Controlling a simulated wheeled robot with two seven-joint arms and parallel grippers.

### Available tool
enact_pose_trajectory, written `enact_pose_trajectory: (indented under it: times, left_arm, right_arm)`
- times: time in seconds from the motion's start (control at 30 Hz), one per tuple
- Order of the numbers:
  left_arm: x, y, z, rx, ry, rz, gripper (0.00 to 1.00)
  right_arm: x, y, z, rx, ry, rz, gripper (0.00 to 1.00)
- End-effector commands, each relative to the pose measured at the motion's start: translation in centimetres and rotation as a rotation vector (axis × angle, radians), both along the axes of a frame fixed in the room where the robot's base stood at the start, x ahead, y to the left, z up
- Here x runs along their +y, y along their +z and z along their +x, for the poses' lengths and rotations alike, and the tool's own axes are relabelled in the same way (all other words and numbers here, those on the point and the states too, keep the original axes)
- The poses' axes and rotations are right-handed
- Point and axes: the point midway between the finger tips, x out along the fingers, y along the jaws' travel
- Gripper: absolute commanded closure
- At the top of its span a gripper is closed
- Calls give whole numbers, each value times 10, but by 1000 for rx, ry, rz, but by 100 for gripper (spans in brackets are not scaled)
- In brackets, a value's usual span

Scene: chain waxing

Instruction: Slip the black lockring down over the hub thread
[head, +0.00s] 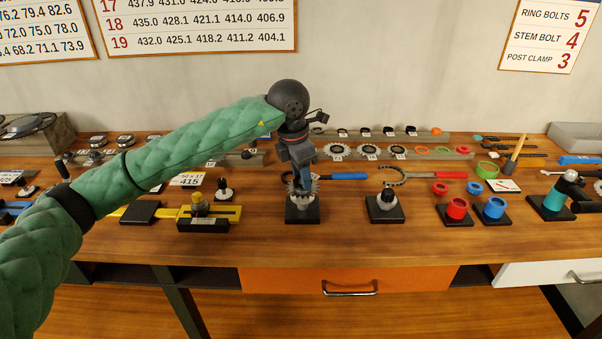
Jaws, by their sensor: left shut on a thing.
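My left gripper (303,180) reaches in from the left and points down over the hub stand. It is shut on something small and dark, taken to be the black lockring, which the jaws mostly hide. Below the jaws a silver toothed sprocket (291,195) sits on the hub, on a square black base (302,214). The hub thread is hidden by the jaws, so I cannot tell whether the ring touches it. My right gripper is not in view.
A second black base (385,214) with a dark-topped post stands just right. Behind lie a blue-handled tool (345,176) and a red-handled tool (438,175). A yellow gauge (228,212) is left; red cup (457,208) and blue cup (494,208) are right. The front strip is clear.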

Motion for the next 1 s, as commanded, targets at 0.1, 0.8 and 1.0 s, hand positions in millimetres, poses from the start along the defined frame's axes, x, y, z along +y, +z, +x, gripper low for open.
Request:
enact_pose_trajectory:
  times: [0.1, 0.8, 1.0]
  left_arm:
    - [0, 0, 0, 0, 0, 0, 81]
    - [4, 27, -1, -4, 0, -1, 34]
    - [8, 57, -3, -1, 0, 0, 34]
  right_arm:
    - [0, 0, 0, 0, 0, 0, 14]
    - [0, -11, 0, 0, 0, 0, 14]
    - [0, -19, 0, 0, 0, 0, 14]
